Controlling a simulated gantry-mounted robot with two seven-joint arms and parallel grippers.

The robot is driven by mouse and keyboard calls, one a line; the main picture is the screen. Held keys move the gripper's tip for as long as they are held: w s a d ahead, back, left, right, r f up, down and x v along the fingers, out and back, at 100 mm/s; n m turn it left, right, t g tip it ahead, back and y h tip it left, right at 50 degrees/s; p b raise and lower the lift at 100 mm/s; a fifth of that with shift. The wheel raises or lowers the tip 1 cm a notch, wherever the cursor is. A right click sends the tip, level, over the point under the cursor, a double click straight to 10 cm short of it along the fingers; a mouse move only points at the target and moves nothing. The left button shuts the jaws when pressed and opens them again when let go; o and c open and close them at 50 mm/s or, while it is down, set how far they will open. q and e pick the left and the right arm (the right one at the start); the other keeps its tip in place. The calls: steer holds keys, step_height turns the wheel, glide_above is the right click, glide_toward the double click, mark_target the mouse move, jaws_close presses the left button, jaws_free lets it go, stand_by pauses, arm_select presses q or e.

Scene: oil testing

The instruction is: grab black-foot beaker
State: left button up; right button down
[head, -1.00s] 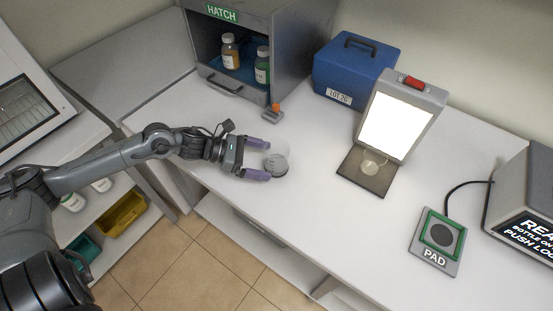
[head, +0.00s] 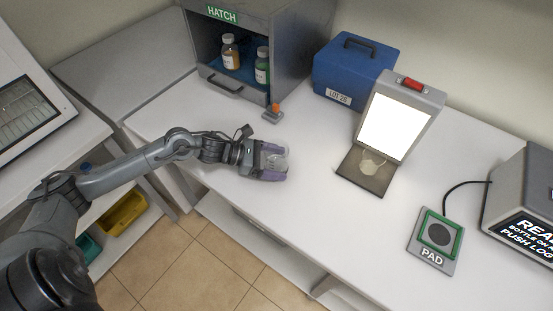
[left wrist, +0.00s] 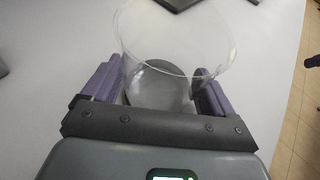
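A clear beaker with a dark foot (head: 281,163) stands on the white bench, between the fingers of my left gripper (head: 272,161). In the left wrist view the beaker's dark round base (left wrist: 158,88) lies between the two purple fingers of the gripper (left wrist: 158,90), its wide clear rim leaning toward the right of the picture. The fingers are apart, one on each side and close to the glass; firm contact cannot be made out. Another clear glass vessel (head: 373,165) stands on the base of the lit panel.
A grey hatch cabinet (head: 285,45) with two bottles stands at the back. A small orange-topped device (head: 273,113), a blue case (head: 352,70), the bright panel (head: 396,125) and a pad (head: 436,240) are on the bench. The bench right of the beaker is clear.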

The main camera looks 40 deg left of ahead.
mark_target(276, 154)
arm_select(q)
steer(key=c, duration=0.8)
steer(key=shift+r, duration=0.25)
steer(key=shift+r, duration=0.15)
steer(key=shift+r+b, duration=0.65)
steer(key=shift+r, duration=0.9)
steer(key=shift+w+d+r+b, duration=0.6)
steer(key=shift+d+r, duration=0.55)
steer(key=shift+d, duration=0.65)
steer(key=shift+w+d+r+b, duration=0.35)
steer(key=shift+w+d+r, duration=0.35)
steer(key=shift+d+r, duration=0.8)
steer(key=shift+w+d+r+b, duration=0.6)
steer(key=shift+d+r, duration=0.25)
steer(key=shift+d, duration=1.2)
steer(key=shift+w+d, duration=0.1)
steer(key=shift+d, duration=0.05)
